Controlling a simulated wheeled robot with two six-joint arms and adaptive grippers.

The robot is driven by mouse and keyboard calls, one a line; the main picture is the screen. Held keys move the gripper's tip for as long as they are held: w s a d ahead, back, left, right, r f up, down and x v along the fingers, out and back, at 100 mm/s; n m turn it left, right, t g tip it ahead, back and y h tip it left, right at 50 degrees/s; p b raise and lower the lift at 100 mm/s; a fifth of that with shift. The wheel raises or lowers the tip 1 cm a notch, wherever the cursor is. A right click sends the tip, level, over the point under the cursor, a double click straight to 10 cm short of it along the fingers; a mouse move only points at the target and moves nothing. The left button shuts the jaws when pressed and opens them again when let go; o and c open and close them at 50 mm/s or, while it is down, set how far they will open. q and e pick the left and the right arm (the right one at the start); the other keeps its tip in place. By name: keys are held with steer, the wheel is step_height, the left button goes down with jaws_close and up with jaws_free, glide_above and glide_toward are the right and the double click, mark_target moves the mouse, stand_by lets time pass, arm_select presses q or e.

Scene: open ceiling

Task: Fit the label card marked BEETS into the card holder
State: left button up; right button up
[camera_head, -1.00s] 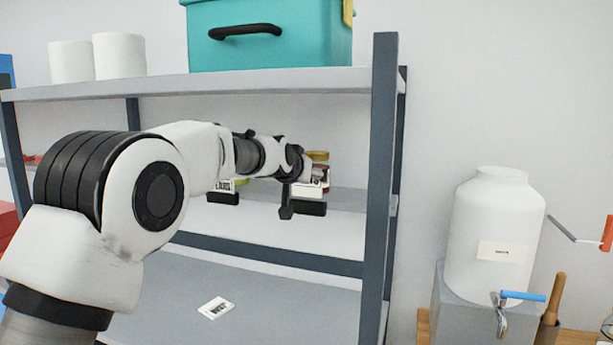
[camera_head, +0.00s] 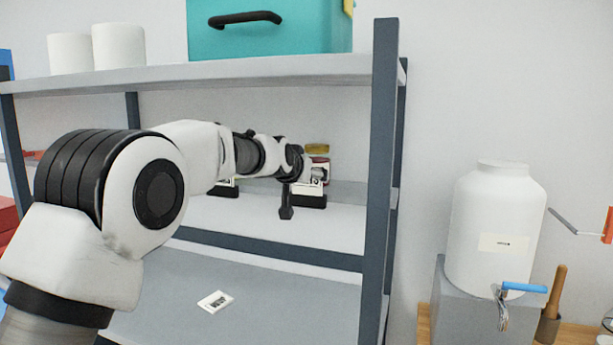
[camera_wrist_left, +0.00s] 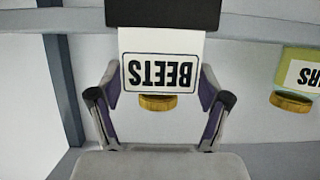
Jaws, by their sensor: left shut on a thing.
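My left gripper (camera_head: 303,183) reaches over the middle shelf. In the left wrist view, its two fingers (camera_wrist_left: 160,100) are shut on the side edges of a white card marked BEETS (camera_wrist_left: 160,73), which reads upside down there. The card (camera_head: 317,181) also shows in the head view, just above the black card holder (camera_head: 308,202) on the shelf. In the wrist view, the card's far end meets the black holder (camera_wrist_left: 162,12). I cannot tell how far the card sits in it. My right gripper is not in view.
A gold-lidded jar (camera_wrist_left: 157,103) stands behind the card. Another jar (camera_wrist_left: 292,99) has a label ending in RS. A loose card (camera_head: 215,301) lies on the lower shelf. The shelf post (camera_head: 381,180) is right of the gripper. A white dispenser (camera_head: 495,225) stands farther right.

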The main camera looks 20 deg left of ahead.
arm_select(q)
steer(key=shift+f+b, duration=0.85)
steer(key=shift+f, duration=0.25)
steer(key=o, duration=0.9)
steer(key=shift+r, duration=0.1)
steer(key=v, duration=1.2)
